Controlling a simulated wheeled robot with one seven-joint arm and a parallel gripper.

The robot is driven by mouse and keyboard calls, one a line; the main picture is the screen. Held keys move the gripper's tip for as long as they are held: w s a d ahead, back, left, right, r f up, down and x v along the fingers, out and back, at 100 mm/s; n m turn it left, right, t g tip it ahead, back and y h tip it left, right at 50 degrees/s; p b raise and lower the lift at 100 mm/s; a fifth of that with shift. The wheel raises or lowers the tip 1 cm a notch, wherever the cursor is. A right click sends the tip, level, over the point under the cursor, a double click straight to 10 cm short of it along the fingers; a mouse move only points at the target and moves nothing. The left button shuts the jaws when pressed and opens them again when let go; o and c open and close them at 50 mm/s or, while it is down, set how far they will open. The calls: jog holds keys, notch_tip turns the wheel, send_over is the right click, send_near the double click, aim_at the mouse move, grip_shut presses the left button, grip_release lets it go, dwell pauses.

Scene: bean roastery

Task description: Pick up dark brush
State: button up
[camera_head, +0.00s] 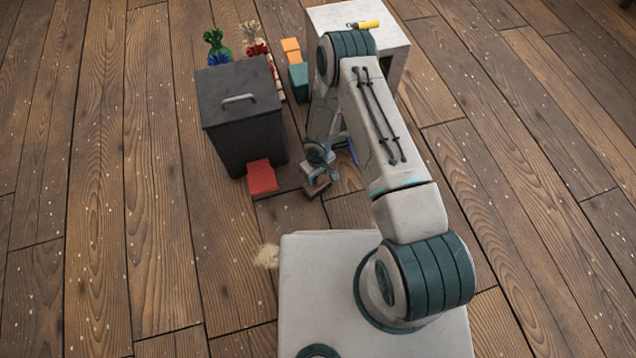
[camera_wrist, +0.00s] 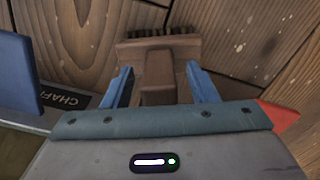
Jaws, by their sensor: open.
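The dark brush (camera_wrist: 133,50) lies on the wood floor, with a wide brown head and dark bristles along its far edge. Its short, broad handle (camera_wrist: 157,78) points toward me in the wrist view. My gripper (camera_wrist: 161,88) is open, with one blue finger on each side of the handle and visible gaps between. In the head view the brush (camera_head: 316,190) shows as a small brown piece just below my gripper (camera_head: 318,178). The gripper and arm hide part of it there.
A dark lidded bin (camera_head: 239,108) stands left of my gripper, with a red block (camera_head: 261,178) at its front. A blue panel (camera_wrist: 18,70) and a "CHAFF" label (camera_wrist: 62,100) show at left in the wrist view. A pale tuft (camera_head: 267,256) lies on the floor. Far left floor is clear.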

grip_shut()
jog(key=shift+r+p, duration=0.35)
jog(key=shift+r, duration=0.15)
notch_tip(320, 180, up, 4)
jog(key=shift+p, duration=1.05)
jog(key=s+d+r+p, duration=0.3)
jog(key=s+d+r, duration=0.3)
jog(key=s+d, duration=0.2)
jog(key=shift+s, duration=0.15)
jog(key=shift+d, duration=0.1)
